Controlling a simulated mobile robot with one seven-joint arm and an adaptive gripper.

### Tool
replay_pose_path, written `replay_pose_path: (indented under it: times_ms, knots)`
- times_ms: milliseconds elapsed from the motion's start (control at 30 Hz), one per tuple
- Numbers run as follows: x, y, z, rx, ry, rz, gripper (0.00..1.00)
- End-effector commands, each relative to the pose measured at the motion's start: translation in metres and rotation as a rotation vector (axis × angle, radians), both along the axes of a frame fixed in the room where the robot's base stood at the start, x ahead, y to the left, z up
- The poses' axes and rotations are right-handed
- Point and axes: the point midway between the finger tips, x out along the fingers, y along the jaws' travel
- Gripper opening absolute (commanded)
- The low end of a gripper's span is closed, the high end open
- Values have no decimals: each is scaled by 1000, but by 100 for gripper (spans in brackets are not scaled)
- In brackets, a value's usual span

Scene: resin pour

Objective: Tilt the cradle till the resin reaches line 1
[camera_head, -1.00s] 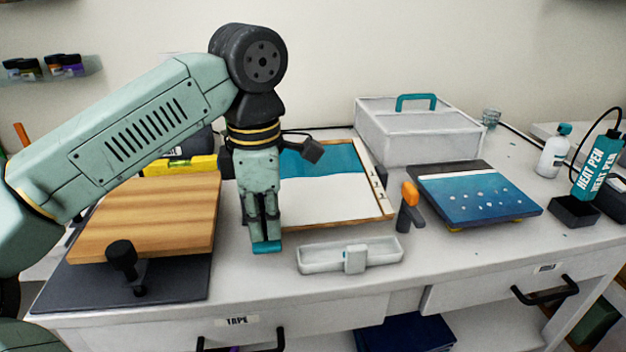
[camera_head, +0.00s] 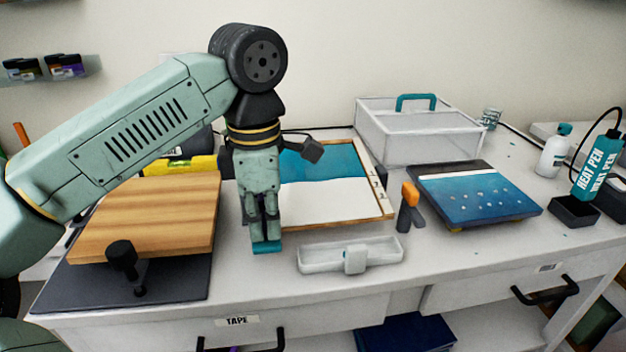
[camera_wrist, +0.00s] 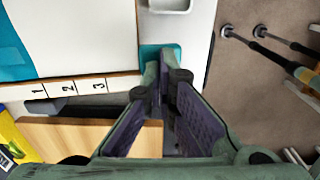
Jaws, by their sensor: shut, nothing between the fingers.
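The cradle, a wood-framed tray (camera_head: 340,225), lies at mid-table behind my gripper. Teal resin (camera_head: 325,163) covers its far part; the near part is bare white. In the wrist view the resin (camera_wrist: 12,48) is at the left, its edge close to the mark numbered 1 on the scale strip (camera_wrist: 68,88); marks 2 and 3 lie beyond on white. Whether it touches line 1 I cannot tell. My gripper (camera_head: 266,240) is shut and empty, its fingertips at a teal tab (camera_wrist: 148,52) by the cradle's near corner. Contact and the cradle's tilt are unclear.
A wooden board (camera_head: 150,215) on a dark base with a black knob is at left. A shallow white tray (camera_head: 320,258) sits in front of the cradle, an orange-handled tool (camera_head: 410,195) to its right. A blue panel (camera_head: 480,195) and white box (camera_head: 420,135) stand farther right.

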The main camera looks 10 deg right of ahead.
Motion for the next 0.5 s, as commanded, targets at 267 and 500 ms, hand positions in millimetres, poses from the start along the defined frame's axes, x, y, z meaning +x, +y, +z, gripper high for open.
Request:
replay_pose_path:
  times_ms: [267, 500]
  knots:
    - [0, 0, 7, 1, 0, 0, 0]
    - [0, 0, 30, 0, 0, 0, 0]
